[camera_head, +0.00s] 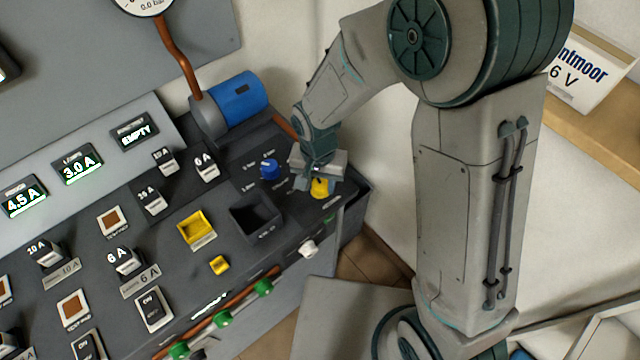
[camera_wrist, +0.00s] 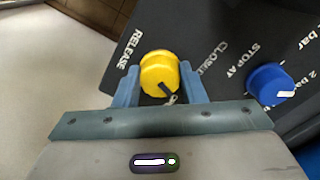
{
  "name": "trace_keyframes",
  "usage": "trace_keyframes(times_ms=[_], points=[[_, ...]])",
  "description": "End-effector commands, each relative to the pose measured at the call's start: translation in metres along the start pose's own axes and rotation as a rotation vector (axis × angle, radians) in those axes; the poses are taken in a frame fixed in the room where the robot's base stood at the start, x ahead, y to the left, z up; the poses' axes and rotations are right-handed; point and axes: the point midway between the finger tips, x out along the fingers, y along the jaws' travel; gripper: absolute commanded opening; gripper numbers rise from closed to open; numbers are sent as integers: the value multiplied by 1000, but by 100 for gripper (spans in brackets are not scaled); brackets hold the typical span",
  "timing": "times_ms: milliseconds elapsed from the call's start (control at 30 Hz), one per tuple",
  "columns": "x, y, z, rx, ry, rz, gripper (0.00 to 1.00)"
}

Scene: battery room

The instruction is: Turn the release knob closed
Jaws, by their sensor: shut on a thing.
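The yellow release knob (camera_head: 320,188) sits at the right end of the dark console, mostly under my gripper (camera_head: 317,175). In the wrist view the knob (camera_wrist: 158,72) is round, with a black pointer mark towards the lower right. My gripper (camera_wrist: 159,82) is shut on it, one blue-grey finger on each side. The pointer is at a partly hidden label beginning with "O". The word CLOSED (camera_wrist: 212,58) is printed to the right of the knob, and RELEASE to its upper left. The pointer is not at CLOSED.
A blue knob (camera_wrist: 270,84), marked STOP AT, stands close to the right in the wrist view; the head view shows it (camera_head: 269,169) left of my gripper. A blue motor (camera_head: 240,97) and a copper pipe (camera_head: 178,55) stand behind. A black empty bin (camera_head: 256,216) is nearby.

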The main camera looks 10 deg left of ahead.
Motion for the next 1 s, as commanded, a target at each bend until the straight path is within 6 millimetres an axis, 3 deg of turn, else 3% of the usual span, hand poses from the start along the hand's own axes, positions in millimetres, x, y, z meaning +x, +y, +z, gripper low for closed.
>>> trace_keyframes(times_ms=[1000], points=[[-1,2,-1,-928,29,0,14]])
